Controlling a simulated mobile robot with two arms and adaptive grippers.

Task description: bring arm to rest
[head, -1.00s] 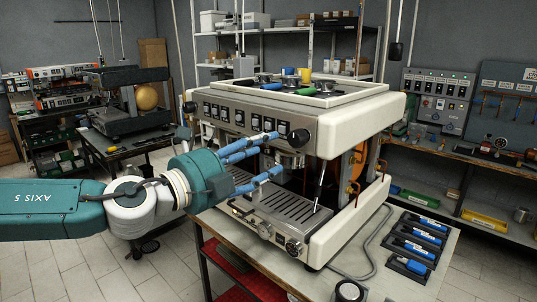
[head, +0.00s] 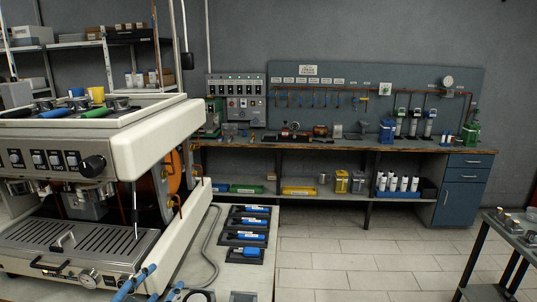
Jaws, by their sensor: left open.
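My left gripper (head: 160,280) shows at the bottom edge of the head view as blue finger parts. Its fingers are spread with nothing seen between them. The rest of the left arm is below the picture. My right gripper is not in view.
The machine's table (head: 262,215) carries black trays with blue-handled tools (head: 247,236). A long workbench (head: 340,145) runs along the back wall, with a blue cabinet (head: 463,190) at its right. A metal cart (head: 500,240) stands at right. Tiled floor between is clear.

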